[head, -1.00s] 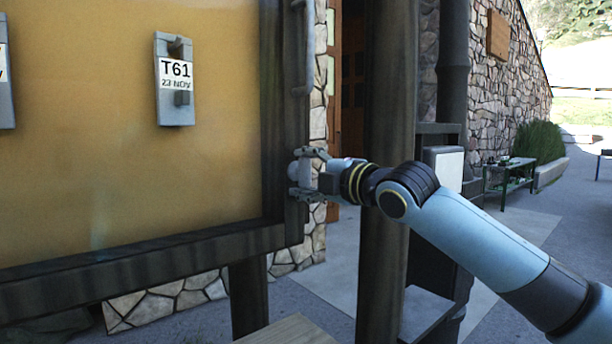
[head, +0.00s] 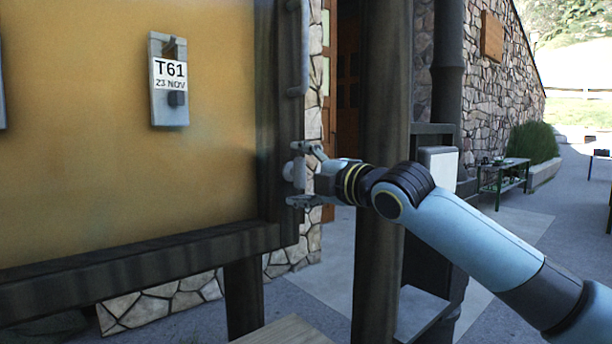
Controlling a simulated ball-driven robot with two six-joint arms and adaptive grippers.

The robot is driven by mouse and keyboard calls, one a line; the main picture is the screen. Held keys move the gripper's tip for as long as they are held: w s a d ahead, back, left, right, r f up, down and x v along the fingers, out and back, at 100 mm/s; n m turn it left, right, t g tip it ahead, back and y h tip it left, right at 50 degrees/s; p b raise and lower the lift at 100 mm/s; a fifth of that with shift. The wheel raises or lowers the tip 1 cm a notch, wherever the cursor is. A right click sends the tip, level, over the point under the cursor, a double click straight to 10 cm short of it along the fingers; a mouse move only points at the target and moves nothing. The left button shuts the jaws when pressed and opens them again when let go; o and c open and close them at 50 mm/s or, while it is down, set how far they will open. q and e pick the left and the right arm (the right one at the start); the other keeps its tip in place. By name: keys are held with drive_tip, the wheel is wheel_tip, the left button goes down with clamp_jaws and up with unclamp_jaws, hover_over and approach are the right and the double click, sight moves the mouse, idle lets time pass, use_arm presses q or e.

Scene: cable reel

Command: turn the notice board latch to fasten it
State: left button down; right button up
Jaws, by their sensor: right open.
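The notice board has a yellow panel (head: 120,190) inside a dark wooden frame (head: 140,262). On the frame's right post is the latch (head: 290,171), a small grey piece seen edge-on. Its turned position cannot be made out. My right gripper (head: 296,174) is open, with one finger above the latch and one below it. The latch sits at or between the fingertips, and I cannot tell whether they touch it. My left gripper is not in view.
A grey tag holder marked T61 (head: 169,108) hangs on the panel. A dark post (head: 381,130) stands just right of the gripper, behind my arm. A wooden surface (head: 287,333) lies below. A green-legged table (head: 503,178) is farther off.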

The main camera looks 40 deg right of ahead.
sight(305, 175)
drive_tip(key=s, duration=0.6)
drive_tip(key=shift+s+d, duration=0.2)
drive_tip(key=shift+d, duration=0.15)
drive_tip(key=shift+s+a, duration=0.1)
drive_tip(key=shift+s, duration=0.35)
